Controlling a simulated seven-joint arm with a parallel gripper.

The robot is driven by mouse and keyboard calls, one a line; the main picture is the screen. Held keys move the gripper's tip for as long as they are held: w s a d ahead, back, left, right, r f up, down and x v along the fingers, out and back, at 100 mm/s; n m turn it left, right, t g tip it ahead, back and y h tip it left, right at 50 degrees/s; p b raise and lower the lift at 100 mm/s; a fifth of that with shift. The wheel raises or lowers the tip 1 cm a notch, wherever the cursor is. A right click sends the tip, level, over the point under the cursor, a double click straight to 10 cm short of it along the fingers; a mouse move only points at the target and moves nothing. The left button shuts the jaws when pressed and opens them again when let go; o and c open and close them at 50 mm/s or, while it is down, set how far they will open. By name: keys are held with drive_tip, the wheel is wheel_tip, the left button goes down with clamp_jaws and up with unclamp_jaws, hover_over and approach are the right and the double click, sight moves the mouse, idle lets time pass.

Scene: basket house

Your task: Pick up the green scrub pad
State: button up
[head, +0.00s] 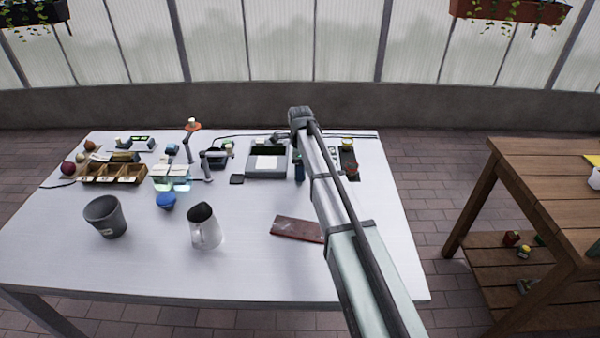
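I cannot pick out a green scrub pad with certainty. A small yellow-and-green item (348,144) sits near the far right of the white table, just right of my arm; it is too small to name. My arm reaches from the lower right across the table. Its dark end with my gripper (300,117) is above the far edge, beside a grey device with a white panel (266,163). The fingers do not show clearly, so I cannot tell open from shut. My arm hides part of the table behind it.
The white table (120,265) holds a grey bucket (106,218), a pitcher (206,228), a blue round item (166,201), a reddish-brown slab (297,229) and a wooden divided box (114,173). A wooden table (545,165) stands right. The front of the white table is clear.

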drive_tip(key=c, duration=0.5)
